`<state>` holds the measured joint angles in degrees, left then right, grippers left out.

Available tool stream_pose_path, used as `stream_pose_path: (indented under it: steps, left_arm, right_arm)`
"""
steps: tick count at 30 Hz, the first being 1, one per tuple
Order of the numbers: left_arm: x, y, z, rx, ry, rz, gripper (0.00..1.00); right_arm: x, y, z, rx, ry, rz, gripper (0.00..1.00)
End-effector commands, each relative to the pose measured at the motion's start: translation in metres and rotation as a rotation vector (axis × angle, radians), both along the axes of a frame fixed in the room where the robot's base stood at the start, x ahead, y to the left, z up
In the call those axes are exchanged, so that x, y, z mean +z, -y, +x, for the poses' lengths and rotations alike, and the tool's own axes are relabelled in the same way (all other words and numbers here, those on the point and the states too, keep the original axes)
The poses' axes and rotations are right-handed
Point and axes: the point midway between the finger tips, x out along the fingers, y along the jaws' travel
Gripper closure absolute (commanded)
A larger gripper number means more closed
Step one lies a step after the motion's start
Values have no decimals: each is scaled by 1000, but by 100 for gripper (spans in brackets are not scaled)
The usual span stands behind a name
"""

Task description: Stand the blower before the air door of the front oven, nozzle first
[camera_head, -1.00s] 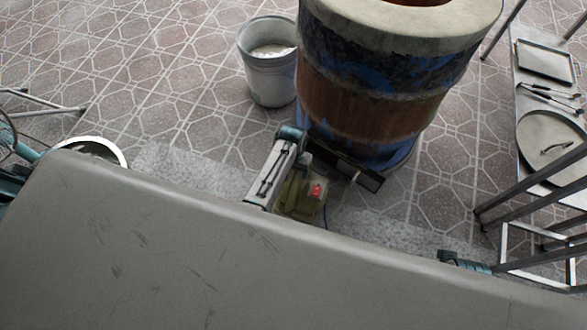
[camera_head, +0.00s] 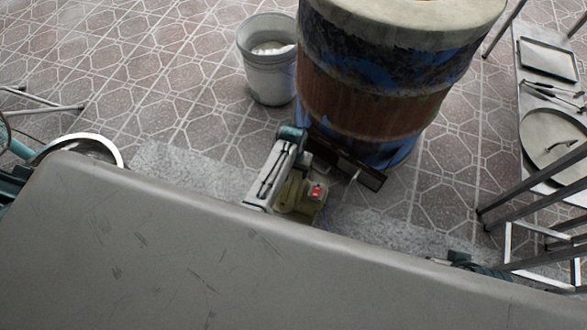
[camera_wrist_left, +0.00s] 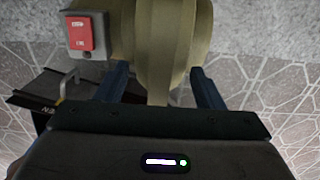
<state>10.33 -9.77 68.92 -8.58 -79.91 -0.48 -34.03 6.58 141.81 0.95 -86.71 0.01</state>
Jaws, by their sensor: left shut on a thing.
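The blower (camera_head: 297,192) is a khaki rounded body with a red switch on a grey box; it is low in front of the oven. It also shows close up in the left wrist view (camera_wrist_left: 165,45). My left gripper (camera_wrist_left: 160,88) is shut on the blower, one dark blue finger on each side of it. In the head view my arm's white link covers part of the blower, and its nozzle cannot be made out. The front oven (camera_head: 380,95) is a barrel with blue and rust bands. A dark air door panel (camera_head: 350,165) hangs at its base beside the blower.
A white bucket (camera_head: 270,75) stands left of the oven. A metal bench (camera_head: 545,95) with a tray, tongs and a round lid is at the right, near a metal frame (camera_head: 540,245). A round basin (camera_head: 85,148) is at the left. The tiled floor behind it is clear.

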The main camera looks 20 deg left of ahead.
Motion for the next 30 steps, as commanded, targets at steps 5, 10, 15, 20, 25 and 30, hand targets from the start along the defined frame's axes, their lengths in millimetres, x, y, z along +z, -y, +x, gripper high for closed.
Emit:
stream_pose_path:
  steps: [5,10,15,20,25,30]
  left_arm:
    - [6,1,5,1,12,-3,79]
    - [4,1,5,1,12,-3,79]
    - [1,1,5,1,12,-3,79]
    - [-2,1,6,1,12,-3,79]
    - [-3,1,6,1,12,-3,79]
    - [-3,1,6,1,12,-3,32]
  right_arm:
    - [1,0,0,0,0,0,80]
    - [0,0,0,0,0,0,80]
    - [-1,0,0,0,0,0,80]
    - [-3,0,0,0,0,0,80]
    - [-3,0,0,0,0,0,80]
    - [-3,0,0,0,0,0,80]
